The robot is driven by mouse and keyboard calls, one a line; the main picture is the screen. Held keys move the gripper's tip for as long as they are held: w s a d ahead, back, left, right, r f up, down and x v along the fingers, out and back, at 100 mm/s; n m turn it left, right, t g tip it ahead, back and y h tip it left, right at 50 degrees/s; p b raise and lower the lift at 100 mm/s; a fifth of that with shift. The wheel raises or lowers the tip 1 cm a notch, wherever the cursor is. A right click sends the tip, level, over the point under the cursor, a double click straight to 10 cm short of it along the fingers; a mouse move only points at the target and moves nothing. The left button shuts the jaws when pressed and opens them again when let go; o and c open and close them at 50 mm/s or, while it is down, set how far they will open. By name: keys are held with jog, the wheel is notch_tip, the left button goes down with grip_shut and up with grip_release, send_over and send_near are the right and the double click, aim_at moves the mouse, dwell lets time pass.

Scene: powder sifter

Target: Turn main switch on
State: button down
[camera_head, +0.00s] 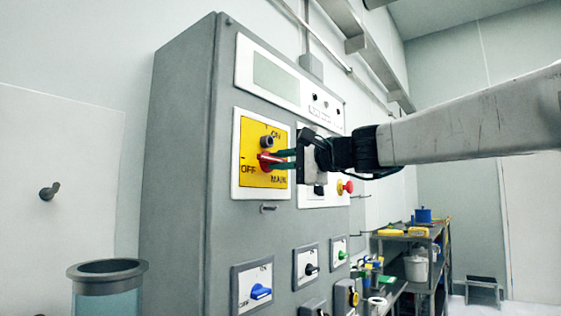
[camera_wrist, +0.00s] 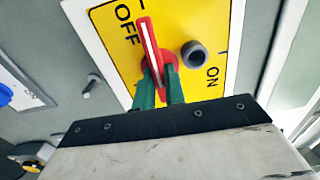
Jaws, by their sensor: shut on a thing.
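The main switch is a red rotary handle (camera_head: 268,161) on a yellow plate (camera_head: 262,178) marked ON, OFF and MAIN, on the front of a grey cabinet. In the wrist view the red handle (camera_wrist: 151,52) has a white line along it, and its tip points near the OFF lettering. The ON lettering lies to the right, past a dark round peg (camera_wrist: 194,54) on the plate. My gripper (camera_head: 284,158) reaches in from the right. Its green fingers (camera_wrist: 160,90) are shut on the red handle, one on each side.
The cabinet (camera_head: 180,170) has a blue switch (camera_head: 260,292), a black switch (camera_head: 311,269) and a green switch (camera_head: 342,255) below. A red emergency button (camera_head: 346,187) sits right of the main switch. A shelf cart (camera_head: 410,250) stands further back at right.

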jog(key=m, duration=0.8)
jog(key=shift+m, duration=0.3)
jog(key=m, duration=0.4)
jog(key=shift+m, duration=2.5)
jog(key=c, duration=1.7)
grip_release()
jog(key=shift+c, duration=0.2)
